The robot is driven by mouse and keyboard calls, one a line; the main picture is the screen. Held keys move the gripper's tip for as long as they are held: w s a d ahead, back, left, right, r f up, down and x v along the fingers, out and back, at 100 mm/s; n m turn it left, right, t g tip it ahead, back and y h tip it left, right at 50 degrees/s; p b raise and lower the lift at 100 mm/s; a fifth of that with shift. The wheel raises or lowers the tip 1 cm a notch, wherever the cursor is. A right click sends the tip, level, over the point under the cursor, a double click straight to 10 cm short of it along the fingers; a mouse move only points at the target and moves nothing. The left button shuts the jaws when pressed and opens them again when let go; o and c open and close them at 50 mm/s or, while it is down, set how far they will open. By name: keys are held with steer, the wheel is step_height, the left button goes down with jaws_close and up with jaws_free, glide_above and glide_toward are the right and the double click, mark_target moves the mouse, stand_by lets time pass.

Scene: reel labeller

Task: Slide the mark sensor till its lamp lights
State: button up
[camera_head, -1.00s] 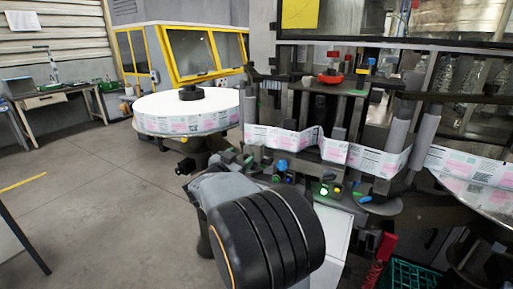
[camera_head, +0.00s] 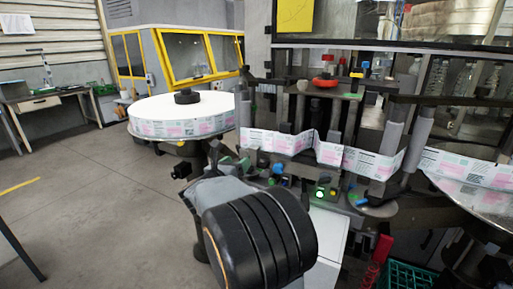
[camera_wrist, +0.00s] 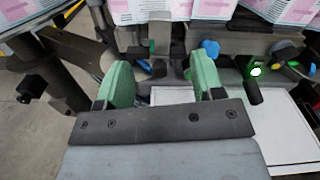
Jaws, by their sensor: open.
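The label web (camera_head: 290,144) runs across the front of the labeller, printed in pink and black. It also crosses the top of the wrist view (camera_wrist: 140,8). My gripper (camera_wrist: 157,82) shows in the wrist view with its two green fingers apart and nothing between them. It points at the machine's front, below the web. A blue knob (camera_wrist: 210,48) lies just beyond the right finger. A lit green-white lamp (camera_wrist: 256,71) is further right, and it also glows in the head view (camera_head: 320,194). I cannot tell for sure which part is the mark sensor.
A large label reel (camera_head: 184,126) stands left of the machine, and another (camera_head: 485,200) is at the right edge. A black handle (camera_wrist: 253,93) sticks out below the lamp. A green crate (camera_head: 408,277) is on the floor at lower right. The floor at left is clear.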

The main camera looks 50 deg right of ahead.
mark_target(254, 158)
steer(key=w+d+m+p, duration=0.2)
steer(key=w+d+p, duration=0.1)
steer(key=d, duration=1)
steer(key=shift+w+d+p, duration=0.2)
steer(key=shift+d+p, duration=0.05)
steer(key=shift+p, duration=0.05)
steer(key=shift+c, duration=0.3)
jaws_close()
